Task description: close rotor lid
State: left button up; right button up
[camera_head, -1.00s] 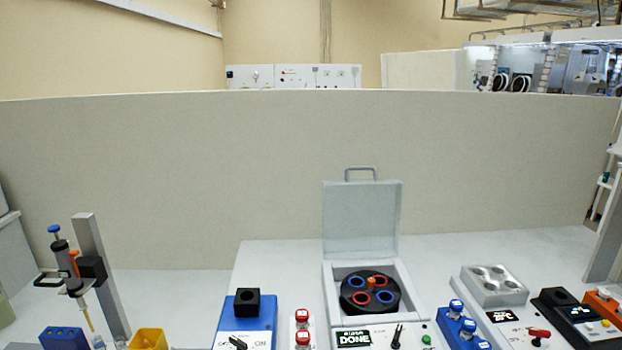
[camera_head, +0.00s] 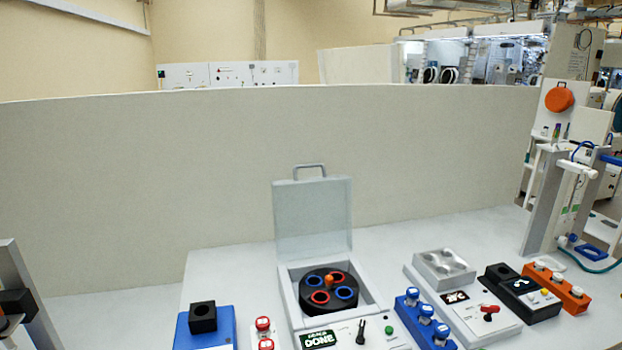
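The centrifuge (camera_head: 296,312) stands on the bench a little right of the middle. Its pale lid (camera_head: 313,217) is open and upright at the back, with a grey handle (camera_head: 309,168) on its top edge. The black rotor (camera_head: 315,302) lies bare inside, with red and blue rings and an orange knob (camera_head: 331,281). The front panel display (camera_head: 318,340) reads DONE. Neither of my grippers is in view.
A blue device with a black block (camera_head: 203,318) and red-capped vials (camera_head: 263,325) stand left of the centrifuge. A blue vial rack (camera_head: 424,321), a silver-block device (camera_head: 444,268) and an orange rack (camera_head: 556,288) stand right. A beige partition (camera_head: 150,190) rises behind.

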aim_at(310, 180)
jog(key=i+l+u, duration=0.1)
jog(key=l+u, duration=0.15)
jog(key=u, duration=0.25)
jog(key=i+l+u, duration=0.1)
jog(key=l+u, duration=0.15)
jog(key=u, duration=0.2)
jog(key=l+u, duration=0.3)
jog(key=u, duration=0.2)
